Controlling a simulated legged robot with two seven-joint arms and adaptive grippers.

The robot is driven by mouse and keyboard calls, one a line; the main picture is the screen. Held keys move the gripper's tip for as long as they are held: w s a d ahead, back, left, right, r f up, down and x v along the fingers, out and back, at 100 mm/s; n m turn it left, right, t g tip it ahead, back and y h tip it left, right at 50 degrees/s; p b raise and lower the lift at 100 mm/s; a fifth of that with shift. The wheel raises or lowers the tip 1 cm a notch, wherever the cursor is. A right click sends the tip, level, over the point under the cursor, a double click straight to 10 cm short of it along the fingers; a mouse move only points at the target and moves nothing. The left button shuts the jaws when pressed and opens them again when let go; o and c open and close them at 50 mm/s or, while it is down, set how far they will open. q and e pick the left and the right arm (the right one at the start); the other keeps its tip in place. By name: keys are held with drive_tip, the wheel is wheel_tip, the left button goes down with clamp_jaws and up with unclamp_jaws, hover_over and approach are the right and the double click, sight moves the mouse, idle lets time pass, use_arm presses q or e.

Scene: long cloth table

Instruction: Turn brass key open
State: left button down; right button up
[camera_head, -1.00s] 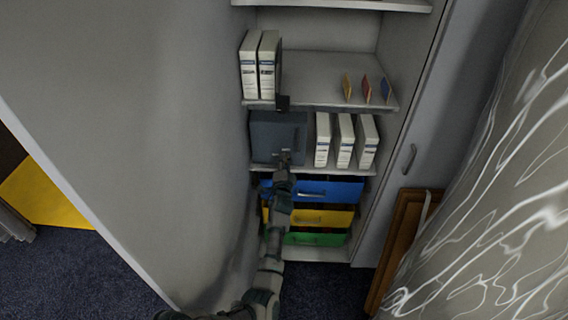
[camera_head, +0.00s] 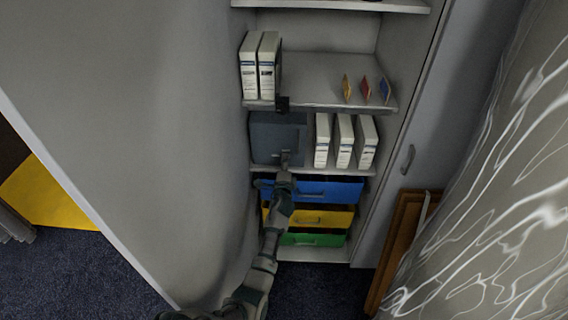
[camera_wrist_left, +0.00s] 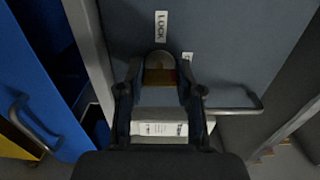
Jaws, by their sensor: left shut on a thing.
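A grey cabinet box (camera_head: 264,138) stands on the middle shelf. In the left wrist view its grey door (camera_wrist_left: 230,45) carries a white LOCK label (camera_wrist_left: 161,27) and a round metal lock (camera_wrist_left: 160,60). The brass key (camera_wrist_left: 160,76) sits at the lock, between my fingertips. My left gripper (camera_wrist_left: 159,80) is shut on the key, its fingers on either side. In the head view my left gripper (camera_head: 286,161) is at the box's lower right front, and the key is too small to make out. My right gripper is not in view.
A bar handle (camera_wrist_left: 238,108) juts from the door close beside my fingers. White binders (camera_head: 343,141) stand right of the box. Blue (camera_head: 335,190), yellow (camera_head: 335,217) and green (camera_head: 325,239) drawers lie below. A tall grey panel (camera_head: 140,110) rises left of my arm.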

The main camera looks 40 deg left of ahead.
use_arm(q)
drive_tip(key=shift+w+d+f, duration=0.15)
drive_tip(key=shift+d+f, duration=0.15)
drive_tip(key=shift+d, duration=0.05)
drive_tip(key=c, duration=0.8)
unclamp_jaws()
drive_tip(key=shift+w, duration=0.1)
drive_tip(key=shift+o, duration=0.2)
drive_tip(key=shift+r, duration=0.15)
drive_tip(key=v, duration=1.2)
